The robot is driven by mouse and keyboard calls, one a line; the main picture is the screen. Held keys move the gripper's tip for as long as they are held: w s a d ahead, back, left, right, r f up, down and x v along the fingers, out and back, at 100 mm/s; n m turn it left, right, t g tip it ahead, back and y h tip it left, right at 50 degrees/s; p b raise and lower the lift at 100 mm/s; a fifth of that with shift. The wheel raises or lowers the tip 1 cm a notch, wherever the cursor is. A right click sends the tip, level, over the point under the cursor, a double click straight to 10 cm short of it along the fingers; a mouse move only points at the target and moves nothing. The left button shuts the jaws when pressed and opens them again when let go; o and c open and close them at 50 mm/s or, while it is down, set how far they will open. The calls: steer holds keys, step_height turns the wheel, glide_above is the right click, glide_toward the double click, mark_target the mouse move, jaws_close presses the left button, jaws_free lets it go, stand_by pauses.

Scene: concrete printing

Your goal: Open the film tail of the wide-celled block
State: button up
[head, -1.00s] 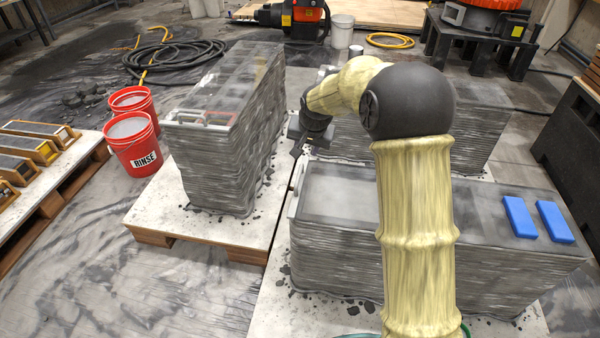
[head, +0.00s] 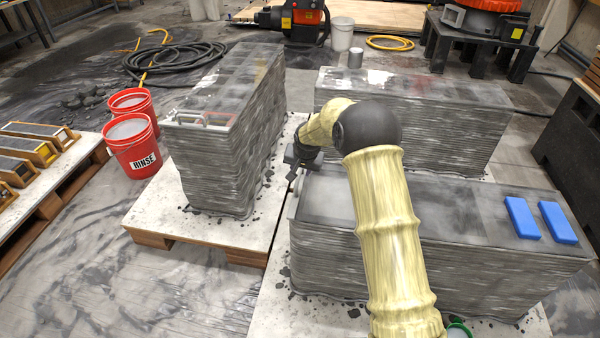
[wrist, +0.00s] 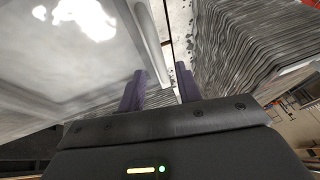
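Three grey layered printed blocks have film-covered tops: one at front right (head: 450,255), one at left (head: 215,165) and one at back right (head: 430,135). Cell widths are hard to tell through the film. My gripper (head: 297,174) is at the left end of the front right block, low by its top edge. In the wrist view my gripper (wrist: 160,82) has its two dark fingers apart. A pale bar (wrist: 152,45) along the film's edge runs into the space between them; contact cannot be told. The film (wrist: 75,65) is glossy and lies left of the bar.
Two blue pads (head: 540,219) lie on the front right block's right end. The left block stands close across a narrow gap, with a pale handle-like bar (head: 190,118) on its near end. Red buckets (head: 132,145) stand further left. My arm hides part of the front right block.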

steer(key=shift+x, duration=1.15)
steer(key=shift+c, duration=0.2)
jaws_close()
